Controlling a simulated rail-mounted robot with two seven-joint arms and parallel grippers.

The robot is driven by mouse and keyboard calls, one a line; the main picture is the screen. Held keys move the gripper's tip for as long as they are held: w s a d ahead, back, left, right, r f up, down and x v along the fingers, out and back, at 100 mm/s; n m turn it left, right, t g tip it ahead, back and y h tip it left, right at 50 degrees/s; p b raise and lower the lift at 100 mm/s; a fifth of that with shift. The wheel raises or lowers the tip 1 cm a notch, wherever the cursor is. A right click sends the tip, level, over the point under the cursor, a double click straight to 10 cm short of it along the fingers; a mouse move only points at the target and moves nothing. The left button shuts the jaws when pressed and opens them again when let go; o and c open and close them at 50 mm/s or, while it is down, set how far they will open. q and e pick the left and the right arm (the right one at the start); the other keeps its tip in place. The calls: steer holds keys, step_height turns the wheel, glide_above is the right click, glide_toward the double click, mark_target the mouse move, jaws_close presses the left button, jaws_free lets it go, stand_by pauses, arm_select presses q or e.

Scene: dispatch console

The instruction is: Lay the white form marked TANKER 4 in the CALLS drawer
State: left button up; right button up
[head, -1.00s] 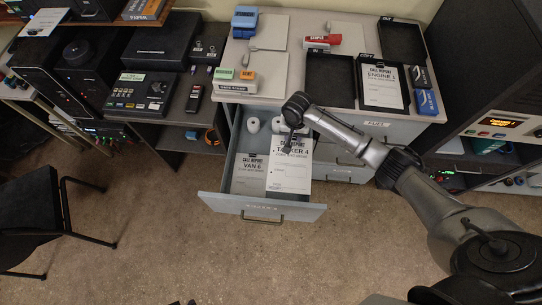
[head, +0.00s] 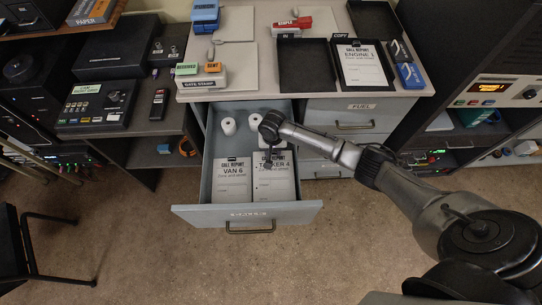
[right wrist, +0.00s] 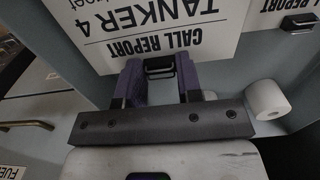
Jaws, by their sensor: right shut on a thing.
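The white TANKER 4 form (head: 273,184) is inside the walls of an open grey drawer (head: 186,215), right of a white VAN 6 form (head: 231,186). My right gripper (head: 268,160) is over its top end. In the right wrist view the gripper (right wrist: 160,85) is shut on the black clip (right wrist: 159,66) of the TANKER 4 form (right wrist: 150,25). The form looks flat; I cannot tell whether it touches the drawer floor. The drawer's front label (head: 250,214) is too blurred to read surely. My left gripper is not in view.
White paper rolls (head: 228,126) stand at the back of the drawer; one shows in the right wrist view (right wrist: 267,99). On the cabinet top, an ENGINE 1 form (head: 361,65) lies in a black tray. A closed FUEL drawer (head: 350,113) is right of the open one.

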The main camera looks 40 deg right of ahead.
steer(key=shift+f, duration=0.4)
step_height(320, 180, down, 3)
steer(key=shift+b, duration=0.8)
steer(key=shift+f, duration=0.2)
steer(key=o, duration=0.9)
step_height(320, 180, up, 11)
steer(key=p, duration=0.3)
steer(key=shift+p, duration=0.4)
steer(key=shift+r, duration=0.65)
